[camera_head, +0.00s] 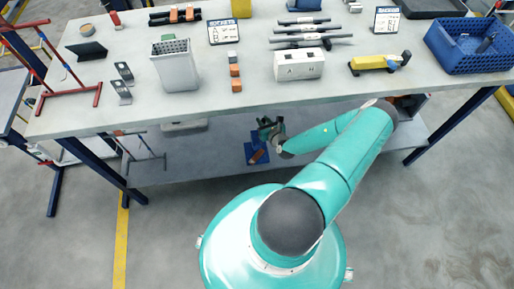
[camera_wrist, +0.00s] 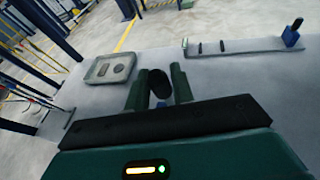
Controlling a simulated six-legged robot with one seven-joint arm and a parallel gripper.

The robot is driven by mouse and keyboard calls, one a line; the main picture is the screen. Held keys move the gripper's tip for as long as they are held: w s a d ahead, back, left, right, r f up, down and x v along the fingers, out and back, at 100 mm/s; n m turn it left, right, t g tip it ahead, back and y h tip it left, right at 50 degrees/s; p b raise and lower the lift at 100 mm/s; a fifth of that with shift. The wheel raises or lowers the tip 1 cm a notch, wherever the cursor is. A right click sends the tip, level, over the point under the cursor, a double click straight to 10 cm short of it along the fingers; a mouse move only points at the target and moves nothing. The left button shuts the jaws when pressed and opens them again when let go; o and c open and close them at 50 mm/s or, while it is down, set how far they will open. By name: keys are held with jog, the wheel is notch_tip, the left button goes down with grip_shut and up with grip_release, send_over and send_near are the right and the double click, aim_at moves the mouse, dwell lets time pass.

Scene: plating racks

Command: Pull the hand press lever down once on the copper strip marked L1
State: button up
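The hand press (camera_head: 257,152), blue, stands on the lower shelf under the workbench, below my gripper (camera_head: 268,128). A small reddish-brown piece (camera_head: 257,156) shows at the press; it may be the copper strip, but I cannot read any mark on it. In the wrist view a black knob (camera_wrist: 160,84), which looks like the lever's end, lies between the two green fingers of my gripper (camera_wrist: 159,80). The fingers are apart, with the knob filling most of the gap; I cannot tell whether they press on it. A bit of blue shows below the knob.
The lower shelf (camera_head: 210,160) is mostly bare. A grey tray (camera_wrist: 110,69) lies on it to the left, and a long flat bar with a blue part (camera_wrist: 245,46) lies to the right. The bench top (camera_head: 130,105) overhangs the shelf and carries several items.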

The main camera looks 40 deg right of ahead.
jog(key=shift+c, duration=1.2)
jog(key=shift+s+a, duration=0.1)
jog(key=shift+o, duration=0.2)
jog(key=shift+s+a+f, duration=0.1)
jog(key=shift+s+a, duration=0.3)
jog(key=shift+s, duration=0.2)
jog(key=shift+s+a+f, duration=0.1)
jog(key=shift+s+a, duration=0.3)
jog(key=shift+s, duration=0.2)
jog(key=shift+s+a+f, duration=0.25)
jog(key=shift+s+a, duration=0.2)
jog(key=shift+s, duration=0.15)
jog(key=shift+s+a+f, duration=0.2)
jog(key=shift+s+a, duration=0.2)
jog(key=shift+s, duration=0.2)
jog(key=shift+a, duration=0.1)
